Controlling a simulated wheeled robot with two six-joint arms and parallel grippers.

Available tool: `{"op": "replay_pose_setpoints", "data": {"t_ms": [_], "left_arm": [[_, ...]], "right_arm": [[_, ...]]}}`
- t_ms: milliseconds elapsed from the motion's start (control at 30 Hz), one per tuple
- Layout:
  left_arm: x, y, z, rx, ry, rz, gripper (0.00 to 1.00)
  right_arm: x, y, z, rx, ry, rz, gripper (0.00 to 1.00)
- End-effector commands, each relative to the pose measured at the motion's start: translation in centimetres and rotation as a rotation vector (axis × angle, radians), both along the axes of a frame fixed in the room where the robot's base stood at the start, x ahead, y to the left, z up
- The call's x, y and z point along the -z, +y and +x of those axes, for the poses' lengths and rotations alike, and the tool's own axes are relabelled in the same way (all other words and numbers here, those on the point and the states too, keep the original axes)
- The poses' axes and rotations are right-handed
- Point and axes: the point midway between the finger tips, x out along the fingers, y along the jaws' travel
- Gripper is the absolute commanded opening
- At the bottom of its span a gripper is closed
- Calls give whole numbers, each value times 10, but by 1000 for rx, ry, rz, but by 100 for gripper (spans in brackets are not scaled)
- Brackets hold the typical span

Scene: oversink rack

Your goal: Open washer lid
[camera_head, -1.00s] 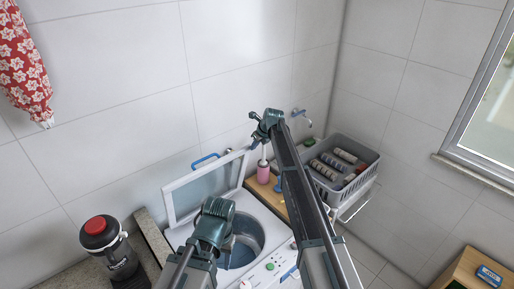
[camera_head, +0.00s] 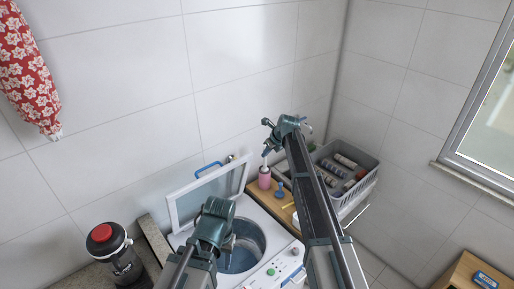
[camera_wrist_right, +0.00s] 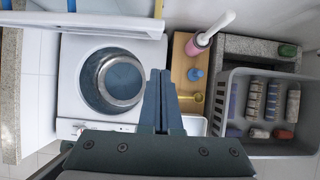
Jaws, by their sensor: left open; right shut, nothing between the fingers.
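The washer lid (camera_head: 207,189), a white frame with a translucent panel and a blue handle, stands raised and leans back toward the wall. The white washer (camera_head: 275,262) below shows its open round drum (camera_head: 240,250). The lid's edge also shows at the top of the right wrist view (camera_wrist_right: 95,22). My left gripper (camera_head: 231,243) is open over the drum area, in front of the lid and apart from it; my own arm partly hides it. My right gripper (camera_head: 267,137) is shut and empty, above and to the right of the lid; its closed fingers show in the wrist view (camera_wrist_right: 160,85).
A black jug with a red top (camera_head: 120,258) stands left.

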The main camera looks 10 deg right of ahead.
Motion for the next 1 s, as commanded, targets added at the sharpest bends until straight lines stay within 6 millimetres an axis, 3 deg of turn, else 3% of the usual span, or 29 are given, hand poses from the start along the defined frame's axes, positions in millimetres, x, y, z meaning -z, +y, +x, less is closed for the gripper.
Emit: {"op": "replay_pose_setpoints", "data": {"t_ms": [33,200,500,867,1000], "left_arm": [[1,0,0,0,0,0,50],[1,0,0,0,0,0,50],[1,0,0,0,0,0,50],[5,0,0,1,0,0,50],[30,0,0,4,-1,1,50]], "right_arm": [[1,-7,-16,2,0,0,0],[1,-26,-42,2,0,-2,0],[2,-43,-64,0,1,-1,0],[6,-42,-69,-18,0,-10,0],[35,-19,-99,-203,-13,-99,0]]}}
